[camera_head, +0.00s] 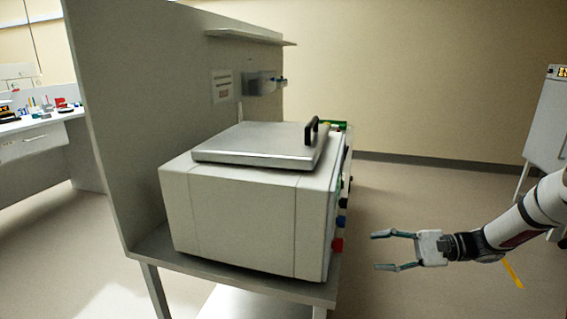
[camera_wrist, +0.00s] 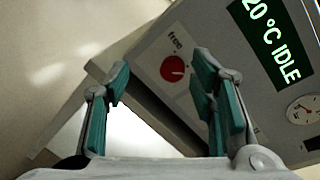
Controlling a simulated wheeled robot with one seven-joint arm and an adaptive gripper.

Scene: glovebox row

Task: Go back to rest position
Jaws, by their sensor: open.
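My gripper (camera_head: 384,251) is open and empty in the head view, at the right of the white box-shaped machine (camera_head: 240,215). A gap separates the fingertips from the machine's right side. In the wrist view the two teal-padded fingers (camera_wrist: 160,90) are spread apart with nothing between them. Beyond them is the machine's front panel (camera_wrist: 215,45), with a round red button (camera_wrist: 173,68) and a green display (camera_wrist: 275,35) reading 20 °C IDLE.
The machine has a metal lid (camera_head: 255,147) with a black handle (camera_head: 311,130), and it stands on a grey bench (camera_head: 240,285) with a tall partition (camera_head: 110,120). Open floor (camera_head: 420,200) lies behind my gripper. A white cabinet (camera_head: 548,125) stands at far right.

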